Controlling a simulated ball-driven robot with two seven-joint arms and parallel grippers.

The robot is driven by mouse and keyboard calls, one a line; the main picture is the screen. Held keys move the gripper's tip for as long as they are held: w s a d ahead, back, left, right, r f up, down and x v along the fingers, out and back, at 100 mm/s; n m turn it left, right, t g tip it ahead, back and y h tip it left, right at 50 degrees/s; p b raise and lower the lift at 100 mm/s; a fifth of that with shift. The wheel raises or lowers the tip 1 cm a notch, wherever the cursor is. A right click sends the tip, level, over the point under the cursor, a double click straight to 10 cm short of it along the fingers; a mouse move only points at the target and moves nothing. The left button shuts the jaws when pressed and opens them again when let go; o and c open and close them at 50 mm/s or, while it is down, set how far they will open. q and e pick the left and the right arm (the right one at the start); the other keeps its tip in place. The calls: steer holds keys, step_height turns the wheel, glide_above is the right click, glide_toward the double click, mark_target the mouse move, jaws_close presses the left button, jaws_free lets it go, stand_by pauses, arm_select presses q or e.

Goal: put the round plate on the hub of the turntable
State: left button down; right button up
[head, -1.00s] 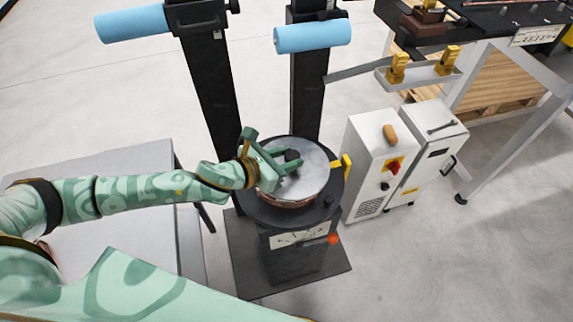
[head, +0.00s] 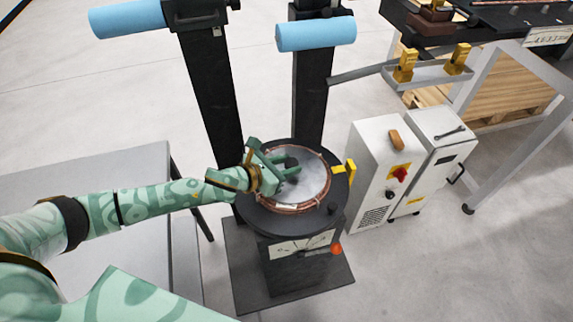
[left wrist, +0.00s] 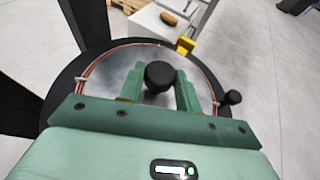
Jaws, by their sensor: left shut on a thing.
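The round plate (head: 313,181) is a grey metal disc with a coil of copper tube (head: 303,209) around its rim. It lies level over the black turntable (head: 262,222) on its dark pedestal; it also shows in the left wrist view (left wrist: 120,75). My left gripper (head: 292,167) is above the plate, its fingers shut on the black knob (left wrist: 159,76) at the plate's middle. The hub is hidden under the plate, so I cannot tell whether the plate rests on it. My right gripper is not in view.
A yellow block (head: 350,171) stands at the turntable's right edge. Two black posts with blue rollers (head: 316,34) rise behind. White cabinets (head: 383,170) stand to the right, and a grey table (head: 90,190) to the left. Open floor lies at the lower right.

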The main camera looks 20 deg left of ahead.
arm_select(q)
steer(key=c, duration=1)
jaws_free()
steer(key=shift+f, duration=0.15)
steer(key=shift+r, duration=0.3)
steer(key=p+v, duration=0.2)
steer(key=v, duration=1)
steer(key=shift+f, duration=0.2)
